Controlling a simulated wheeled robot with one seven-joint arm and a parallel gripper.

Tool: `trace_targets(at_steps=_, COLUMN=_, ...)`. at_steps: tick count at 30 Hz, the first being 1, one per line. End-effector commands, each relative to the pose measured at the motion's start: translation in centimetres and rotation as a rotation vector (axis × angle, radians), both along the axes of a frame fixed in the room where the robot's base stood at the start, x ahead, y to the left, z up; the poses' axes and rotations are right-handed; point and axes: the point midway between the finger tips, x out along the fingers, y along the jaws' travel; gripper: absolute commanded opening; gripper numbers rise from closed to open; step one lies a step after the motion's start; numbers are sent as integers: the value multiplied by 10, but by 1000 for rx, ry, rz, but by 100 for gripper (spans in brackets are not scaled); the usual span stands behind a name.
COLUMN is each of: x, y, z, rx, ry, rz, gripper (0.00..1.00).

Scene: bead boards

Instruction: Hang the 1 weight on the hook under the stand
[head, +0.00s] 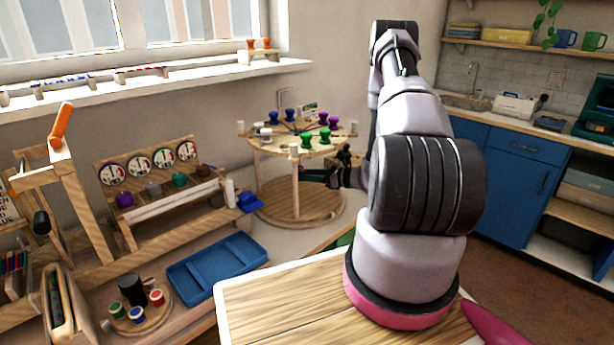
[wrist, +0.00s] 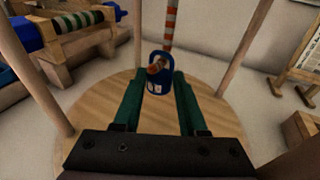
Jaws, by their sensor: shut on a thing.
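The stand (head: 300,215) is a round two-tier wooden frame with posts between its top and base discs. My gripper (head: 318,175) reaches in between the tiers. In the wrist view my gripper (wrist: 159,80) has its green fingers shut on a small blue weight (wrist: 158,87) with a pale label, held above the base disc (wrist: 90,120). A red-and-white striped piece (wrist: 171,25) hangs down just behind or above the weight. I cannot make out the hook clearly, nor tell whether the weight is hooked on it. The weight does not show clearly in the head view.
Green, blue and purple bobbins (head: 307,138) stand on the stand's top disc. Wooden posts (wrist: 37,65) flank my gripper. A blue tray (head: 215,268), a dial rack (head: 150,170) and a round cup holder (head: 137,310) are to the left.

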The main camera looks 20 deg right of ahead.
Motion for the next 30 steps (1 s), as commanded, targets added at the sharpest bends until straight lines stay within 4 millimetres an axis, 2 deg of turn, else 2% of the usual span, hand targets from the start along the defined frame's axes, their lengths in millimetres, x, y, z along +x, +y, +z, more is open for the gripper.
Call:
trace_targets(at_steps=9, x=0, y=0, z=0, rx=0, ry=0, rz=0, gripper=0)
trace_targets(at_steps=10, x=0, y=0, z=0, rx=0, ry=0, rz=0, gripper=49)
trace_targets(at_steps=12, x=0, y=0, z=0, rx=0, ry=0, rz=0, gripper=76)
trace_targets(at_steps=23, x=-2, y=-2, z=0, rx=-1, ry=1, rz=0, gripper=76)
trace_targets(at_steps=30, x=-27, y=-28, z=5, rx=0, ry=1, rz=-4, gripper=76)
